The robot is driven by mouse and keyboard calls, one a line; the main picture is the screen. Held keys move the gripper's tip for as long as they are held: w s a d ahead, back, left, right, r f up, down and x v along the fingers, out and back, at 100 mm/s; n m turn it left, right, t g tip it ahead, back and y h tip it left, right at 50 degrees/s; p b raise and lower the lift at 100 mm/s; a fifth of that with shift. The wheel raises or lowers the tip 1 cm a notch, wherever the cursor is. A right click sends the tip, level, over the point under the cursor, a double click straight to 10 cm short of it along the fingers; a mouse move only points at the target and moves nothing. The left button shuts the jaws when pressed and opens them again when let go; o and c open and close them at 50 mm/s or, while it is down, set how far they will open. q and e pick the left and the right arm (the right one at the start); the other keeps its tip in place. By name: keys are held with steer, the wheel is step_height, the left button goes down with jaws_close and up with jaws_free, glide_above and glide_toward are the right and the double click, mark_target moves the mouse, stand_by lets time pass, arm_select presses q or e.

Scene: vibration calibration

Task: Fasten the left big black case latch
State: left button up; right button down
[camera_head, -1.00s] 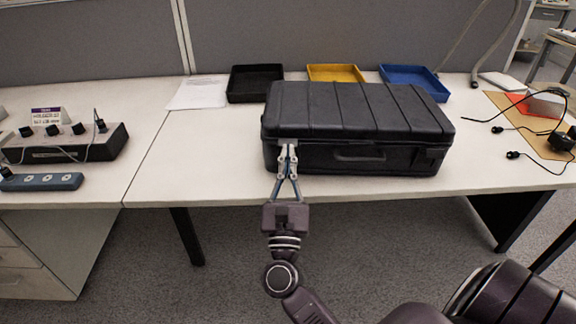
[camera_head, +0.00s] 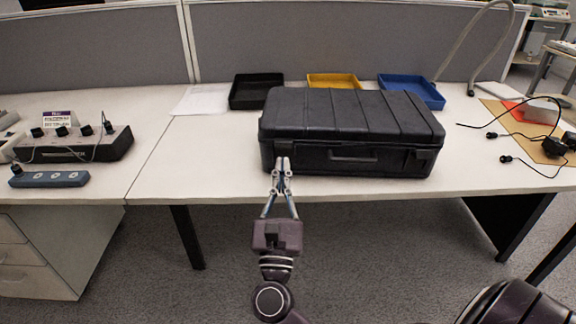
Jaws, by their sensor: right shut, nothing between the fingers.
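The big black case (camera_head: 350,112) lies on the white desk with its lid down and its handle side facing me. My right gripper (camera_head: 281,163) is at the left part of the case's front face, just below the lid's edge. Its fingers are together and hold nothing. They cover the left latch area, so I cannot tell the left latch's position or whether the fingertips touch it. The right latch area (camera_head: 424,156) is visible at the right of the front face. My left gripper is not in view.
Black (camera_head: 257,104), yellow (camera_head: 334,76) and blue (camera_head: 411,79) trays stand behind the case. A black device (camera_head: 72,149) and a power strip (camera_head: 48,179) are at the left. Cables and adapters (camera_head: 554,146) lie at the right. The desk (camera_head: 190,170) left of the case is clear.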

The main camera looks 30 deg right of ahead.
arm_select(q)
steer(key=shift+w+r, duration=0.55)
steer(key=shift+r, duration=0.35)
arm_select(e)
steer(key=s+a, duration=0.4)
steer(key=s, duration=0.1)
steer(key=shift+s+a+f, duration=0.15)
steer(key=shift+a+f, duration=0.05)
